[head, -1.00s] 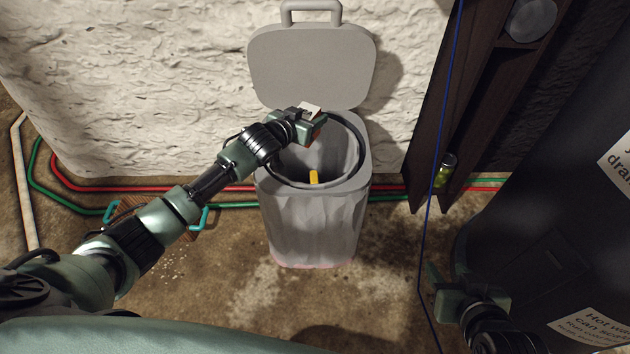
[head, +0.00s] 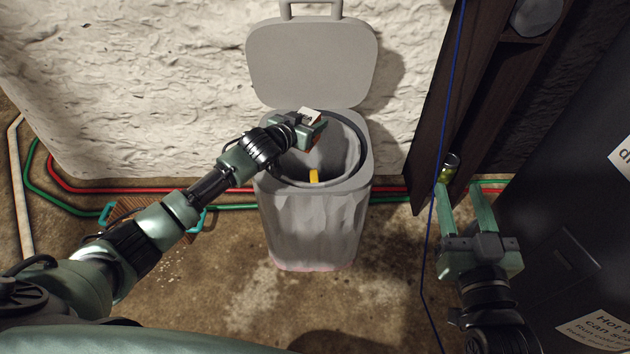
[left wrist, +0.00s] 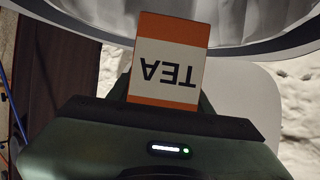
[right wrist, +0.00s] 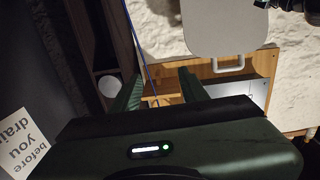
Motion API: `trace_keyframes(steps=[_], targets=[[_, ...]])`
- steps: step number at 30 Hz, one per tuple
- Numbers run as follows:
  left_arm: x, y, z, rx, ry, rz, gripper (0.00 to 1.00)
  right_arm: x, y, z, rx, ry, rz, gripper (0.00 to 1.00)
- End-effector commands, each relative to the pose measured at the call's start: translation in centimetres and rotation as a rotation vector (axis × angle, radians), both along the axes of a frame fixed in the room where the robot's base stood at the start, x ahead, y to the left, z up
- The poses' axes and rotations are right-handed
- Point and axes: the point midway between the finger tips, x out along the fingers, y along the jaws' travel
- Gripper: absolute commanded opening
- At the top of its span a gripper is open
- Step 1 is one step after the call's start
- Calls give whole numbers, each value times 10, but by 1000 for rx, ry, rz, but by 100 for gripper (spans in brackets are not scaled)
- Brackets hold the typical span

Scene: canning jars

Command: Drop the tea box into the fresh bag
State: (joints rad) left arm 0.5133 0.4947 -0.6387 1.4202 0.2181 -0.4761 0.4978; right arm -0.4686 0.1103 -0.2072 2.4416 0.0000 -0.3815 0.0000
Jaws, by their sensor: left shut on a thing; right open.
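The tea box (left wrist: 168,62), orange and white with "TEA" on it, is held between the fingers of my left gripper (head: 315,128). In the head view only part of the tea box (head: 311,116) shows. My left gripper is shut on it, over the opening of the lined bin. A yellow thing (head: 314,176) shows inside the mouth. My right gripper (head: 466,190) is open and empty, to the right of the bin.
The bin's lid (head: 312,62) stands open against the pale wall. A dark wooden post (head: 440,100), a blue cord (head: 436,185) and a jar (head: 449,166) are at the right. Red and green pipes run along the wall's foot.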

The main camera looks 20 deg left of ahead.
Motion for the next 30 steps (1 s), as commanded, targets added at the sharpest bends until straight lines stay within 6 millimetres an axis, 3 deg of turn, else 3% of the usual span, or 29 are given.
trace_keyframes(steps=[9, 22, 23, 25, 30], targets=[[0, 0, -7, 0, -1, 0, 11, -2, 5, 35, 49, -183, 11, 44], [0, 0, -8, 0, -1, 0, 11, -3, 5, 44, 59, -223, 13, 44], [0, 0, -8, 0, -1, 0, 52, -3, 5, 43, 59, -222, 13, 44], [0, 0, -8, 0, -1, 0, 72, -3, 5, 43, 59, -222, 13, 44], [0, 0, -8, 0, -1, 0, 75, -3, 5, 43, 58, -223, 13, 44]])
